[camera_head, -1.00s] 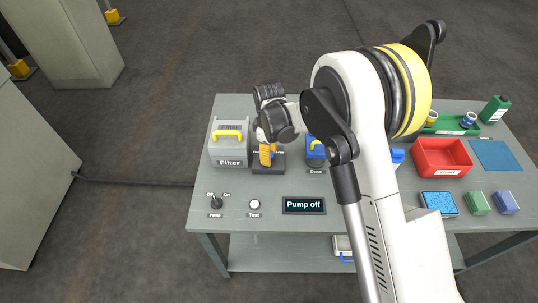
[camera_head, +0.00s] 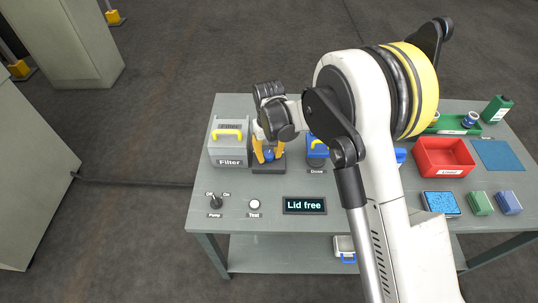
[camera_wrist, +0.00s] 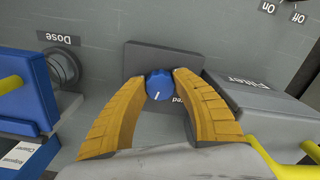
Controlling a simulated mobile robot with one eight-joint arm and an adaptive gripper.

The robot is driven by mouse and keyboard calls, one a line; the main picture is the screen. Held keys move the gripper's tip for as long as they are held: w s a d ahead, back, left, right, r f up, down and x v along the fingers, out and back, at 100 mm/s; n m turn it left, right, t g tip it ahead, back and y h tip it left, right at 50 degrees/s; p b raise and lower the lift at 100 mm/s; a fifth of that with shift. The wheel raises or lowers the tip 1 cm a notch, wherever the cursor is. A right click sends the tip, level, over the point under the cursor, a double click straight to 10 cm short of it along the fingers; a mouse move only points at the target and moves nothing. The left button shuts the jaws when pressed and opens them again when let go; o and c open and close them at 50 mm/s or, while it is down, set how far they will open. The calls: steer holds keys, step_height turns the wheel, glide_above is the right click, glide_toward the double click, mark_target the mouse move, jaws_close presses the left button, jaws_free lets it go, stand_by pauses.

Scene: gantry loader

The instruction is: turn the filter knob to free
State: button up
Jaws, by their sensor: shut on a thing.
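The filter knob is a round blue knob on a dark plate (camera_wrist: 135,58); it shows in the wrist view (camera_wrist: 158,88) and low between my fingers in the head view (camera_head: 269,155). My gripper has orange fingers (camera_head: 269,150), which also show in the wrist view (camera_wrist: 157,80). It is shut on the knob, one fingertip on each side. A white pointer line on the knob points toward the gripper palm in the wrist view. The plate's lettering is mostly hidden by a finger. The display (camera_head: 304,205) reads "Lid free".
The grey filter box (camera_head: 229,150) with a yellow handle stands close left of the knob. The blue dose unit (camera_head: 316,147) stands to the right. The pump switch (camera_head: 215,202) and test button (camera_head: 255,204) are in front. A red bin (camera_head: 443,157) is further right.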

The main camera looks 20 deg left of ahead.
mark_target(269, 154)
steer(key=m, duration=0.6)
steer(key=shift+m, duration=0.4)
stand_by(0.3)
steer(key=o, duration=1.2)
step_height(269, 154, up, 12)
